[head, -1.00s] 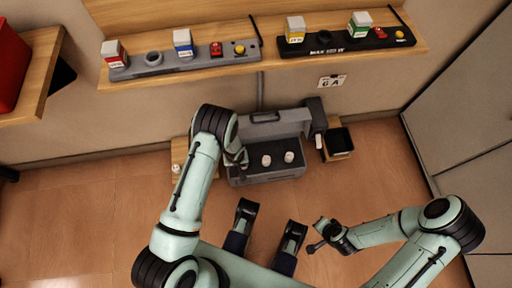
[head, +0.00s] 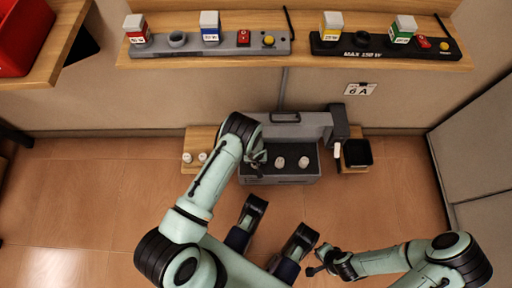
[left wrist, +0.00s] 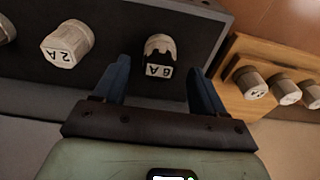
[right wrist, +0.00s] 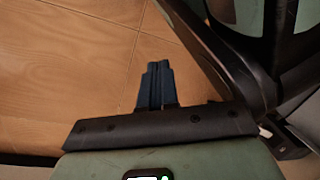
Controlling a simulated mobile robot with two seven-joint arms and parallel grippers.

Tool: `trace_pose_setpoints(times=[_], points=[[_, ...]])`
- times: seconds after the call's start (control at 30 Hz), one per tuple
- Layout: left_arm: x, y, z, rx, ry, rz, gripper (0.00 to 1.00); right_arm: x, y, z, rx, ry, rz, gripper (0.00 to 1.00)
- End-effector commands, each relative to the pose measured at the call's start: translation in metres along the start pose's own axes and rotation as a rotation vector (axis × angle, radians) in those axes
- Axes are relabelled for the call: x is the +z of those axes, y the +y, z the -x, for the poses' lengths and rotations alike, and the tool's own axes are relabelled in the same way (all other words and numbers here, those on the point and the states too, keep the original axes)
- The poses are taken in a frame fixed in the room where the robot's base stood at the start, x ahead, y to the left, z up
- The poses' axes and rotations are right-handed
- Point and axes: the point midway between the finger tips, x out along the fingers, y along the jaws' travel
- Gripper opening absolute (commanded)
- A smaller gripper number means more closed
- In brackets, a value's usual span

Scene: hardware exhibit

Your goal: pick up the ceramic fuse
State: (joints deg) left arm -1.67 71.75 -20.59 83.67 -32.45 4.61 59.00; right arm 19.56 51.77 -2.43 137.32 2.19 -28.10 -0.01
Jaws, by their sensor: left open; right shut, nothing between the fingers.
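A white ceramic fuse marked 6 A with a dark band (left wrist: 160,52) stands in the grey case, between the spread fingers of my left gripper (left wrist: 159,64) in the left wrist view. A cream fuse marked 2 A (left wrist: 67,46) is to its left. In the head view my left gripper (head: 259,160) is over the left end of the open grey case (head: 280,180) and hides part of it. Two pale fuses show there, one nearer (head: 280,162) and one farther right (head: 303,162). My right gripper (head: 318,267) is shut and empty, well in front of the case.
Several fuses stand on a wooden block (left wrist: 245,50) beside the case. A black bin (head: 357,153) is right of the case. A shelf (head: 300,70) above carries two fuse strips. Floor in front is partly clear.

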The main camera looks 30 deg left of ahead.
Motion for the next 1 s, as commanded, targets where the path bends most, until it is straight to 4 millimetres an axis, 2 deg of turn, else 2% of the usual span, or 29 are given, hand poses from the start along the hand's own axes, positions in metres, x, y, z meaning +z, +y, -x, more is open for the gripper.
trace_pose_setpoints(times=[0.03, 0.13, 0.43, 0.47, 0.6, 0.63, 1.0], points=[[0.000, 0.000, -0.011, 0.000, -0.001, 0.001, 0.71, 0.006, 0.005, -0.007, 0.010, -0.021, -0.007, 0.00], [0.000, 0.001, -0.020, 0.001, 0.000, 0.001, 0.71, 0.014, 0.012, -0.011, 0.023, -0.050, -0.015, 0.00], [0.000, 0.001, -0.023, 0.001, 0.000, 0.001, 0.71, 0.018, 0.014, -0.011, 0.028, -0.063, -0.018, 0.00], [0.000, 0.001, -0.023, 0.001, 0.000, 0.001, 0.65, 0.018, 0.014, -0.011, 0.027, -0.063, -0.018, 0.00], [0.000, 0.001, -0.023, 0.001, 0.000, 0.001, 0.19, 0.017, 0.014, -0.011, 0.027, -0.062, -0.018, 0.00], [0.000, 0.001, -0.023, 0.001, 0.000, 0.001, 0.11, 0.017, 0.014, -0.011, 0.027, -0.062, -0.017, 0.00], [-0.001, 0.001, -0.020, 0.001, 0.001, 0.001, 0.11, 0.016, 0.013, -0.010, 0.025, -0.056, -0.015, 0.00]])
